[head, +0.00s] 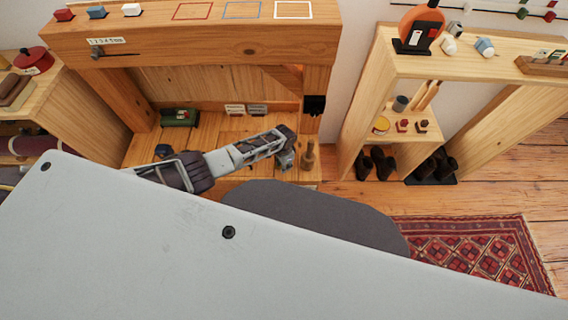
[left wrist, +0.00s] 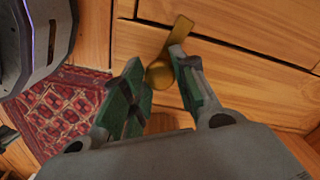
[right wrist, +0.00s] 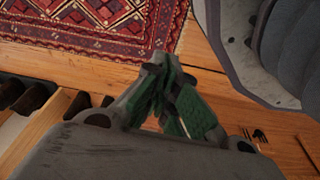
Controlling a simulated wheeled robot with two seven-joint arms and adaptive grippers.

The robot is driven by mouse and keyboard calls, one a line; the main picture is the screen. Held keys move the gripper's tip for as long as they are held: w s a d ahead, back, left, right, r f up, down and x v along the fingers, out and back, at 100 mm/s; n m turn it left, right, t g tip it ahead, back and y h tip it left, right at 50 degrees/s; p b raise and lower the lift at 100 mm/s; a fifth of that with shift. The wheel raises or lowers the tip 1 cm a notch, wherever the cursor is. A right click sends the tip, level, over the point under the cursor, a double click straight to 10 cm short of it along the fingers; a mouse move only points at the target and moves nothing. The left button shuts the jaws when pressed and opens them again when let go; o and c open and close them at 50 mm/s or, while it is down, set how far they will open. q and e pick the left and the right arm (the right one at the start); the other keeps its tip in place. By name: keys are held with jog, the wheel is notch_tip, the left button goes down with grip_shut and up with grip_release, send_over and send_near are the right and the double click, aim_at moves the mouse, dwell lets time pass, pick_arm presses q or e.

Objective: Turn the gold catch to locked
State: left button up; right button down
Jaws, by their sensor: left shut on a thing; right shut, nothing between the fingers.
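The gold catch (left wrist: 181,32) shows in the left wrist view on a wooden drawer-like front. It has a round hub and a flat lever that points up and slightly right in that picture. My left gripper (left wrist: 160,68) is shut on the catch, one green-padded finger on each side of the hub. In the head view my left gripper (head: 287,157) is at the right end of the wooden desk; the catch cannot be made out there. My right gripper (right wrist: 162,62) is shut and empty, above the floor near the patterned rug (right wrist: 100,25). Any lock marking is not visible.
A wooden peg-like object (head: 308,157) stands on the desk close to my left gripper. A green object (head: 179,117) lies further left on the desk. An open wooden shelf (head: 358,120) with shoes stands to the right. Wooden floor is free around the rug.

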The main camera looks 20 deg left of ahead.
pick_arm(q)
jog(key=shift+n+p, duration=0.5)
jog(key=shift+n, duration=1.1)
pick_arm(e)
jog(key=shift+s+d+f, duration=0.25)
jog(key=shift+s+f, duration=0.05)
jog(key=shift+f, duration=0.2)
jog(key=shift+s+d+f, duration=0.25)
jog(key=shift+d+f, duration=0.05)
jog(key=shift+f, duration=0.2)
jog(key=shift+s+d+f, duration=0.25)
jog(key=shift+s+f, duration=0.05)
jog(key=shift+f, duration=0.2)
pick_arm(q)
jog(key=o, duration=1.1)
jog(key=shift+c, duration=0.2)
jog(key=shift+r, duration=0.2)
notch_tip(320, 180, up, 12)
jog(key=shift+f, duration=0.2)
jog(key=shift+s, duration=0.1)
pick_arm(e)
jog(key=shift+s, duration=0.1)
